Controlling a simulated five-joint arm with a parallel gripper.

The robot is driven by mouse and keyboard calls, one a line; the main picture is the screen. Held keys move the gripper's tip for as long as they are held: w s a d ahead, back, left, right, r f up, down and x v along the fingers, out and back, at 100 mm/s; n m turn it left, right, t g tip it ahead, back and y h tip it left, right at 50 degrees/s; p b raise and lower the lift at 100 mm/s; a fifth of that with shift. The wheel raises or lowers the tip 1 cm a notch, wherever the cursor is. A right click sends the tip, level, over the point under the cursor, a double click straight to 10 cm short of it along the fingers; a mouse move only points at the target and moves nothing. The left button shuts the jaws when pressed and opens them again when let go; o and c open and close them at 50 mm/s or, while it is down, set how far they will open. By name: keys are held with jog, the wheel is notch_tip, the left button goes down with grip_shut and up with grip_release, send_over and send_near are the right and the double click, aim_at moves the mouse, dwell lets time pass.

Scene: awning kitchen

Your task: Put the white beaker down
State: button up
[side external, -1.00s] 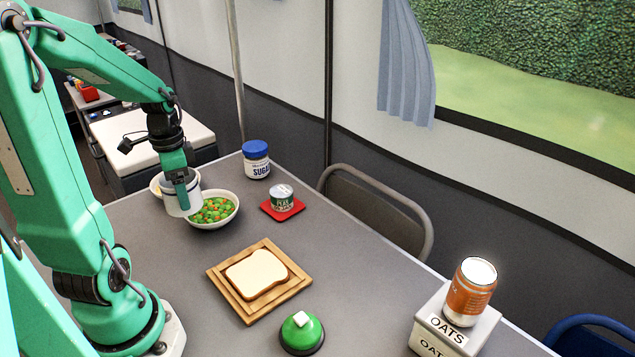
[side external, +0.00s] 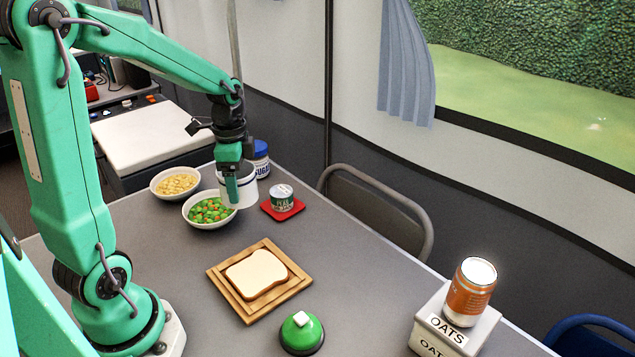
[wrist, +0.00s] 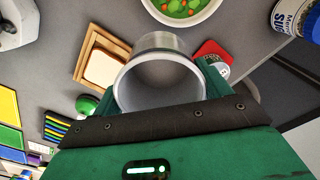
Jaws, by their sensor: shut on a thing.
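My gripper (side external: 233,187) is shut on the white beaker (side external: 243,188). It holds the beaker upright over the table, at the right edge of the bowl of peas and carrots (side external: 208,211) in the side view. In the wrist view the beaker (wrist: 160,82) shows its open mouth between the fingers, and its inside looks empty. The gap between the beaker's base and the table is hard to judge.
Near the beaker are a sugar jar (side external: 261,160), a small can (side external: 281,197) on a red coaster (side external: 283,213) and a bowl of yellow food (side external: 175,182). Bread (side external: 257,273) on a wooden board (side external: 235,309), a green domed object (side external: 301,334) and an oats box (side external: 440,335) with an orange can (side external: 470,292) stand nearer.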

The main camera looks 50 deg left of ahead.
jog(key=w+d+m, duration=0.5)
jog(key=d, duration=0.7)
jog(key=w+d+m, duration=0.4)
jog(key=w+d, duration=0.1)
jog(key=d, duration=0.8)
jog(key=shift+w+f+m, duration=0.15)
jog(key=shift+w+m, duration=0.2)
jog(key=shift+m, duration=0.05)
jog(key=w+a+f, duration=0.2)
jog(key=a, duration=0.1)
jog(key=w+a+f, duration=0.2)
jog(key=a, duration=0.1)
jog(key=w+a+f, duration=0.2)
jog(key=a+f, duration=0.1)
jog(key=shift+w+a, duration=0.25)
jog(key=shift+a, duration=0.05)
jog(key=shift+f, duration=2)
jog(key=shift+f, duration=0.15)
jog(key=o, duration=1.3)
